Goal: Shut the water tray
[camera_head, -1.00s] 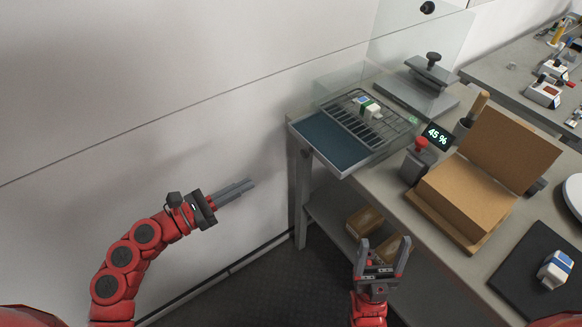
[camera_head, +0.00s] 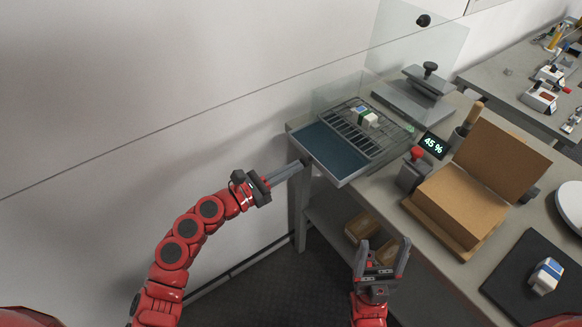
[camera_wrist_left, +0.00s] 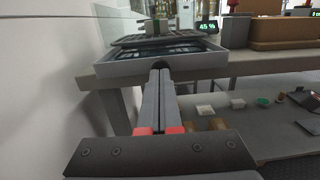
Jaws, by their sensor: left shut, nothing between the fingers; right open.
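The water tray (camera_head: 325,152) is a shallow dark-blue tray with a grey rim, pulled out past the table's front edge at its left end. In the left wrist view its grey front wall (camera_wrist_left: 204,61) faces me. My left gripper (camera_head: 301,165) is shut and empty, its fingertips at the tray's front edge by the dark notch. In the left wrist view the fingertips (camera_wrist_left: 161,72) overlap the lower part of that wall; I cannot tell whether they touch. My right gripper (camera_head: 382,246) is open and empty, low in front of the table.
A wire rack (camera_head: 392,136) with a small white and green fuse block (camera_head: 367,118) sits behind the tray under a clear cover. A red-knobbed device (camera_head: 413,170), a 45 % display (camera_head: 433,146) and an open cardboard box (camera_head: 455,205) stand to the right. The wall is at left.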

